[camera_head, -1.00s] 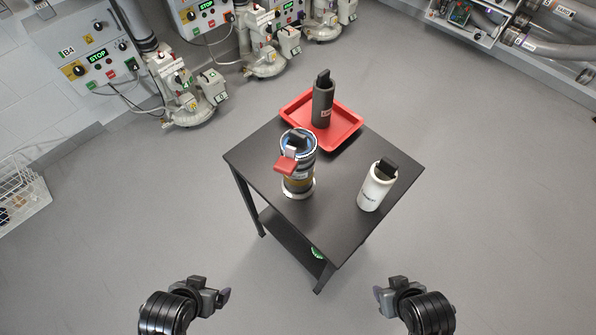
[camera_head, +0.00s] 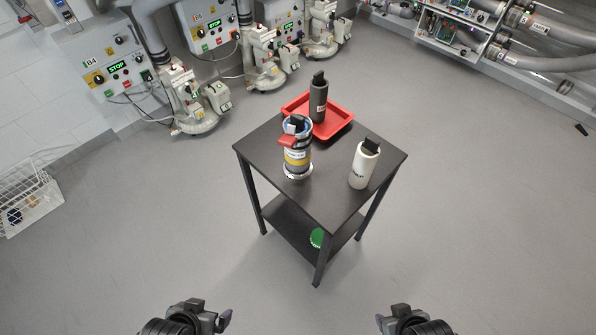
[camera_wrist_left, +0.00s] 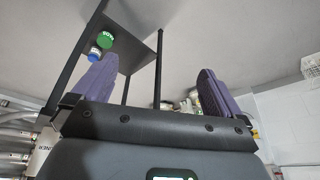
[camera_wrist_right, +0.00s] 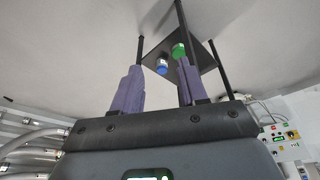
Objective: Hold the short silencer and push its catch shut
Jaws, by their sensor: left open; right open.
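Three upright cylinders with black top parts stand at the small black table. One is a banded cylinder (camera_head: 297,158) with a blue ring, a yellow band and a red lever (camera_head: 290,141) sticking out near its top. One is a white cylinder (camera_head: 362,168). One is a dark grey cylinder (camera_head: 318,103) in the red tray. Their labels are too small to read, so I cannot tell which is the short silencer. My left gripper (camera_head: 212,318) and right gripper (camera_head: 392,320) are open and empty, low in the head view, well apart from the table.
The black table (camera_head: 325,190) has a lower shelf with a green round thing (camera_head: 317,238). The red tray (camera_head: 340,127) is at its back. Wall machines (camera_head: 200,105) line the back left; a wire basket (camera_head: 30,200) is at left. The floor around the table is clear.

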